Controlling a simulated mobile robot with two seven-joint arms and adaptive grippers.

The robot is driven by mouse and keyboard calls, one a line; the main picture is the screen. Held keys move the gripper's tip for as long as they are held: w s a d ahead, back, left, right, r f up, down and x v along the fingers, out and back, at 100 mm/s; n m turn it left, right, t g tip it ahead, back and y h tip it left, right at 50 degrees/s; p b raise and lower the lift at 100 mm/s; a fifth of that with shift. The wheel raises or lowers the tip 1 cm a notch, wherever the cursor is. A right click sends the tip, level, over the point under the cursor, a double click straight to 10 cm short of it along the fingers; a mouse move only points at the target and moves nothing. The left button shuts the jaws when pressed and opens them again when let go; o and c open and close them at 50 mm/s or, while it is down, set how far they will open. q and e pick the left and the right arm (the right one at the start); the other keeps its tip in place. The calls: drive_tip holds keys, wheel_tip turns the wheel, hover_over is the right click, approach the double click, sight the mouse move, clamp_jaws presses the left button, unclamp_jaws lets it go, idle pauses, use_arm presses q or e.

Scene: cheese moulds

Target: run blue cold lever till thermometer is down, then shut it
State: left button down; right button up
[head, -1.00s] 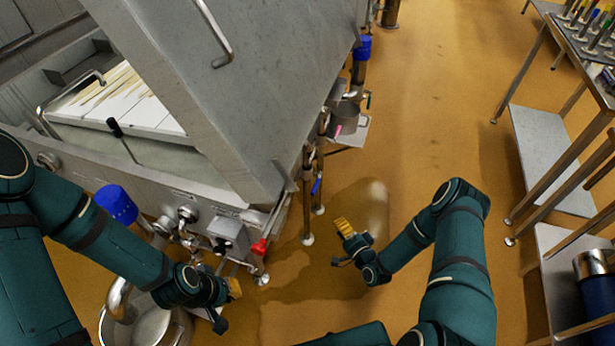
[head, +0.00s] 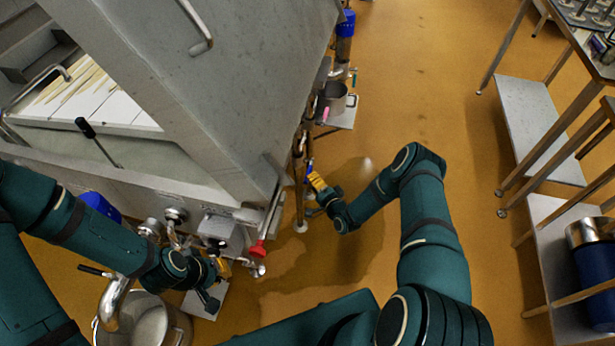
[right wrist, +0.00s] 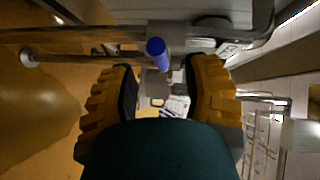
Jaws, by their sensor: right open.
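The blue lever (head: 309,168) is on the upright pipes at the vat's right corner. In the right wrist view the blue lever (right wrist: 157,50) shows just beyond my fingertips, roughly between them. My right gripper (head: 317,183) is beside the lever. Its yellow-padded fingers (right wrist: 165,90) are apart with nothing between them. My left gripper (head: 217,277) is low in front of the vat, by the pot; its jaws are too small to read. I cannot make out a thermometer or its reading for certain.
A red lever (head: 258,248) hangs at the vat's front corner. The steel vat (head: 240,90) fills the left. A steel pot (head: 160,325) stands below my left arm. A rack (head: 540,120) stands right; the floor between is clear.

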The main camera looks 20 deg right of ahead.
sight(308, 173)
drive_tip(key=shift+b+x, duration=0.4)
drive_tip(key=shift+x, duration=1.9)
clamp_jaws()
